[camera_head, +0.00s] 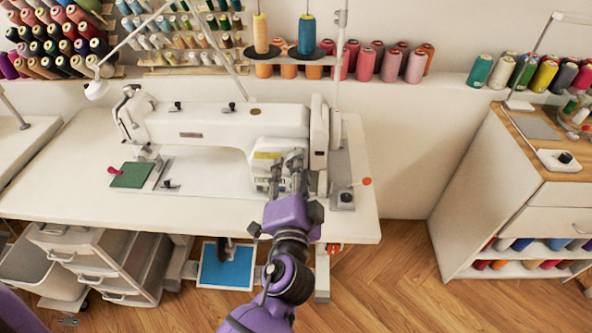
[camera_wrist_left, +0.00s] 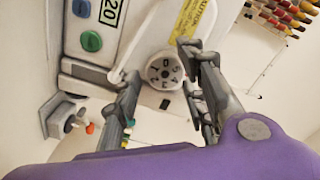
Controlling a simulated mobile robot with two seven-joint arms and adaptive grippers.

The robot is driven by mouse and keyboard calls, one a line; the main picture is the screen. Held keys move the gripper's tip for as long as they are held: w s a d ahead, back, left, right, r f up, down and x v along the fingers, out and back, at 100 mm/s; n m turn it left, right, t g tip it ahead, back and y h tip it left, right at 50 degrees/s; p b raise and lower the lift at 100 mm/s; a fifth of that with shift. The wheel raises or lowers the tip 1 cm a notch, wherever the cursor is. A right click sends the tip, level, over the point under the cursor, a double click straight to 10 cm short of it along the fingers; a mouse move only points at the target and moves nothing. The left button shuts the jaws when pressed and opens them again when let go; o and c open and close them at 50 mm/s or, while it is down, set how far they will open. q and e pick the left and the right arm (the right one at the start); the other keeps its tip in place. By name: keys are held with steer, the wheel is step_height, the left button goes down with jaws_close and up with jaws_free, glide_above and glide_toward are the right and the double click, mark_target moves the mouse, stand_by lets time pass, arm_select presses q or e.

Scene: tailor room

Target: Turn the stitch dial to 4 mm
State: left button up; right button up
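The stitch dial (camera_wrist_left: 165,71) is a round grey dial with dark numbers on the white sewing machine (camera_head: 225,125). In the left wrist view it faces me between the fingertips of my left gripper (camera_wrist_left: 161,64). The fingers are apart, one on each side of the dial, with no clear contact seen. The number under the dial's pointer cannot be read for sure. In the head view my left gripper (camera_head: 285,167) is at the right end of the machine and covers the dial. My right gripper is not in view.
A yellow caution label (camera_wrist_left: 193,20), a green button (camera_wrist_left: 91,41) and a display (camera_wrist_left: 112,12) are near the dial. The white table (camera_head: 90,190) bears a green pad (camera_head: 132,175).

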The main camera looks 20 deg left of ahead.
arm_select(q)
steer(key=c, duration=0.7)
steer(key=shift+d+n+b, duration=0.1)
steer(key=shift+n+b, duration=0.75)
steer(key=shift+n, duration=0.35)
steer(key=o, duration=0.9)
steer(key=shift+o, duration=0.5)
step_height(320, 180, up, 10)
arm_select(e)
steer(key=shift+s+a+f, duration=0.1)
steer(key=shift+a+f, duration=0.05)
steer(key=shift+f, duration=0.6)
